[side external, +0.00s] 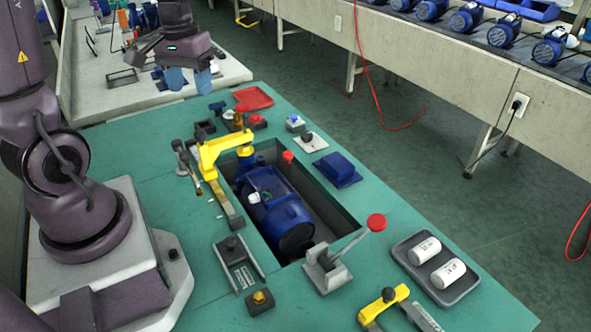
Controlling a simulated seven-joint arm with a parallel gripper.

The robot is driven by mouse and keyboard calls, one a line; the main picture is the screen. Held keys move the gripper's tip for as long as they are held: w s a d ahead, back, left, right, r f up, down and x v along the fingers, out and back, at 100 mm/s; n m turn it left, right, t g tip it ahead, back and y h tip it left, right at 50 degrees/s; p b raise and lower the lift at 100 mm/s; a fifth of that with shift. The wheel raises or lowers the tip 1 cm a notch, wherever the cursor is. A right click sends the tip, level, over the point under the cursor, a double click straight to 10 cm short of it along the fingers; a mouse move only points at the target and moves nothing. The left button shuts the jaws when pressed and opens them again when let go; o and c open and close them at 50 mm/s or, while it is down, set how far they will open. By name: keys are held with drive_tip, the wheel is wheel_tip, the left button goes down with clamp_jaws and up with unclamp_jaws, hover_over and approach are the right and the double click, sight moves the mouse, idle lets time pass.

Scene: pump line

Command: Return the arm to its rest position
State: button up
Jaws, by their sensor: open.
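My gripper (187,80) is at the upper left of the side external view, raised above the far end of the green work table (140,150). Its two blue fingertips point down and stand apart, with nothing visible between them. My arm's base stands at the left of the table. A blue pump (272,208) sits in the rectangular recess in the middle of the table, well below and nearer than my gripper. A yellow clamp arm (222,146) reaches over the recess's far left corner.
A red-knobbed lever (376,222) stands at the recess's near right corner. A dark tray (437,268) holds two white cylinders at the right. A red tray (253,98) and blue block (338,169) lie farther back. A pale bench (225,70) with tools stands behind my gripper.

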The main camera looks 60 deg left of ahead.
drive_tip(key=s+d+r+m+t, duration=0.1)
drive_tip(key=d+r+m, duration=0.3)
drive_tip(key=d, duration=0.5)
drive_tip(key=s+d+r+m+t, duration=0.2)
drive_tip(key=d+r+m+t, duration=0.2)
drive_tip(key=d, duration=0.5)
wheel_tip(320, 180, up, 2)
drive_tip(key=shift+s+d, duration=0.2)
drive_tip(key=shift+s, duration=0.05)
